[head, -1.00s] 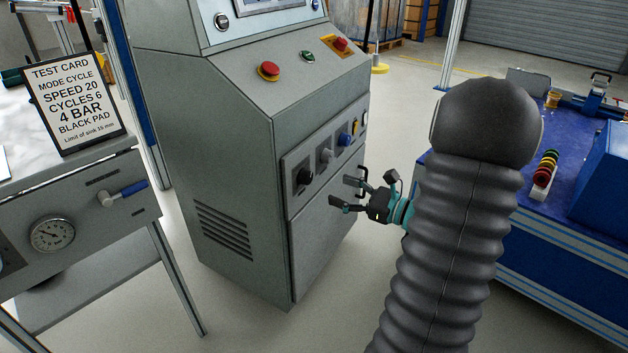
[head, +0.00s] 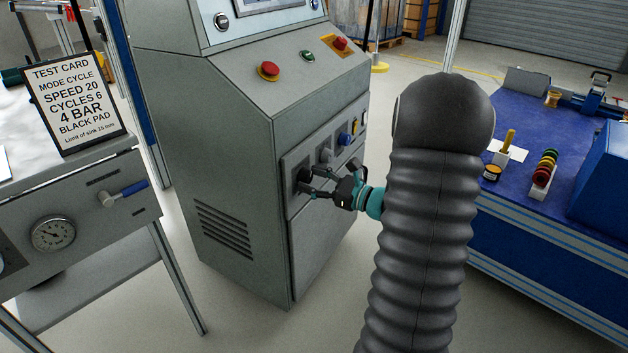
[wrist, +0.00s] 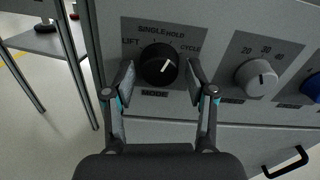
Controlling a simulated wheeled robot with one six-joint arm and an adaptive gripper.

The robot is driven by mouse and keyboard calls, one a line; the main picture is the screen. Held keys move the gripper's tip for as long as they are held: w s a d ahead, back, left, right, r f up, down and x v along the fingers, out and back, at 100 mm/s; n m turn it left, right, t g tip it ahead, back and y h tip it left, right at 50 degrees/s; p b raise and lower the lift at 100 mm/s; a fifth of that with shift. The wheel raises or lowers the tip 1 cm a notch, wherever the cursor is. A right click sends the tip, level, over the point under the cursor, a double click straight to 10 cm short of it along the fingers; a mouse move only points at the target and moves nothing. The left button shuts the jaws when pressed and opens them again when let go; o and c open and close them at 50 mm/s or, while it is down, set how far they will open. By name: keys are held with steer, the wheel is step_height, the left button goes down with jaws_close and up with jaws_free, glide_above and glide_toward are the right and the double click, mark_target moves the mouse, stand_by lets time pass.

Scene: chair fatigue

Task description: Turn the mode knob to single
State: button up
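The mode knob (wrist: 159,64) is black and round with a white pointer line, on the grey panel above the word MODE. LIFT, SINGLE, HOLD and CYCLE are printed in an arc around it. The pointer slants to the upper right, toward the HOLD and CYCLE side; I cannot tell exactly which mark it meets. My gripper (wrist: 161,82) is open, one finger on each side of the knob, with a visible gap on both sides. In the head view my gripper (head: 308,184) reaches the panel at the black knob (head: 303,176), partly hidden by the fingers.
A grey knob (wrist: 256,78) marked 20, 30, 40 sits right of the mode knob, then a blue knob (wrist: 312,88). A black handle (wrist: 286,163) is below right. A red button (head: 268,70) is on the console's sloped top. The test card (head: 73,103) reads MODE CYCLE.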

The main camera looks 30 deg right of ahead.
steer(key=c, duration=0.7)
steer(key=shift+f+n+b, duration=0.1)
steer(key=shift+n+b, duration=0.2)
steer(key=shift+b, duration=0.25)
steer(key=n+b, duration=0.1)
steer(key=b, duration=0.1)
steer(key=n+b, duration=0.1)
steer(key=b, duration=0.1)
steer(key=shift+f+n, duration=0.2)
steer(key=shift+n, duration=0.1)
steer(key=n+b, duration=0.2)
steer(key=b, duration=0.2)
steer(key=shift+r+n, duration=0.1)
steer(key=shift+n, duration=0.3)
steer(key=shift+r+n+b, duration=0.2)
steer(key=shift+n+b, duration=0.6)
steer(key=shift+b, duration=0.45)
steer(key=shift+r, duration=0.1)
